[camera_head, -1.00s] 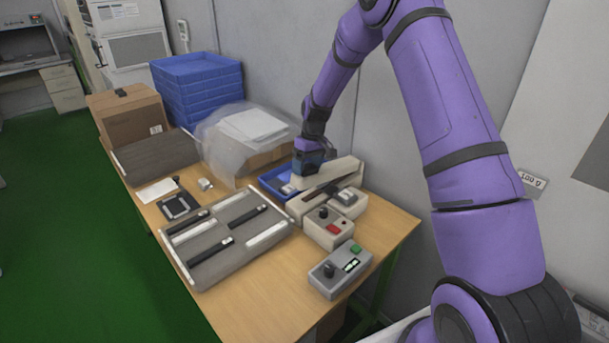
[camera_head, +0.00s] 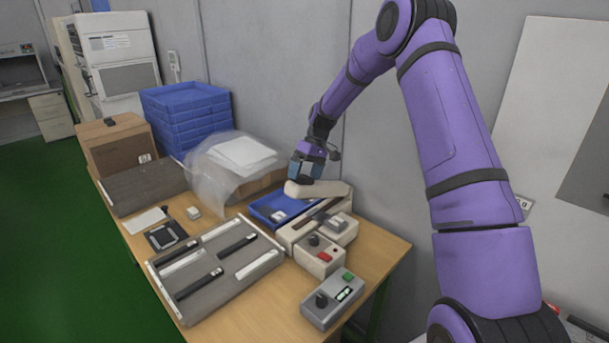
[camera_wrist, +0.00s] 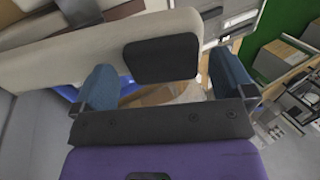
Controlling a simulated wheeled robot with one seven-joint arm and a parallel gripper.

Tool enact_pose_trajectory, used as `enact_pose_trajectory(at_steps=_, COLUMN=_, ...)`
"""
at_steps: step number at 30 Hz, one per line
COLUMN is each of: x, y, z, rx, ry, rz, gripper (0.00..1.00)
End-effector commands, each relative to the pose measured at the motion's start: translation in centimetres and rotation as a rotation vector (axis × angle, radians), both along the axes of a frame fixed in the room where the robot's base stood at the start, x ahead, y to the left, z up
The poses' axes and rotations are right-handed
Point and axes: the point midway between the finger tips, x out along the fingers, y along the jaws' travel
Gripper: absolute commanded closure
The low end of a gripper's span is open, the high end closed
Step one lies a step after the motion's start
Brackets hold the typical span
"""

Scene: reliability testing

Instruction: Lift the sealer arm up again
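The sealer (camera_head: 299,230) stands on the table, a beige device with a long body. Its beige sealer arm (camera_head: 331,189) is raised, with a clear gap above the body at the front end. My gripper (camera_head: 304,178) is at the front end of the sealer arm in the head view. In the wrist view, the blue fingers (camera_wrist: 165,82) are wide apart, one on each side of a black pad (camera_wrist: 160,58) on the beige arm. Narrow gaps show between pad and fingers. Whether the fingertips touch the arm is unclear.
A blue tray (camera_head: 257,211) lies behind the sealer, and a grey control box (camera_head: 320,310) stands at the front right. A grey rack with strips (camera_head: 196,295) lies left of the sealer. A plastic-covered box (camera_head: 215,185) and stacked blue trays (camera_head: 185,118) stand behind.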

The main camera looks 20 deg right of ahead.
Motion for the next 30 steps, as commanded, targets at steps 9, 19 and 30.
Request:
enact_pose_trajectory(at_steps=9, x=0.1, y=-0.2, z=0.7, rx=0.001, ry=0.001, rz=0.001, gripper=0.0)
enact_pose_trajectory(at_steps=19, x=1.0, y=-2.5, z=5.9, rx=0.0, ry=-0.001, rz=0.0, gripper=0.0)
enact_pose_trajectory(at_steps=30, x=1.5, y=-4.1, z=9.5, rx=0.0, ry=0.002, rz=0.002, gripper=0.0)
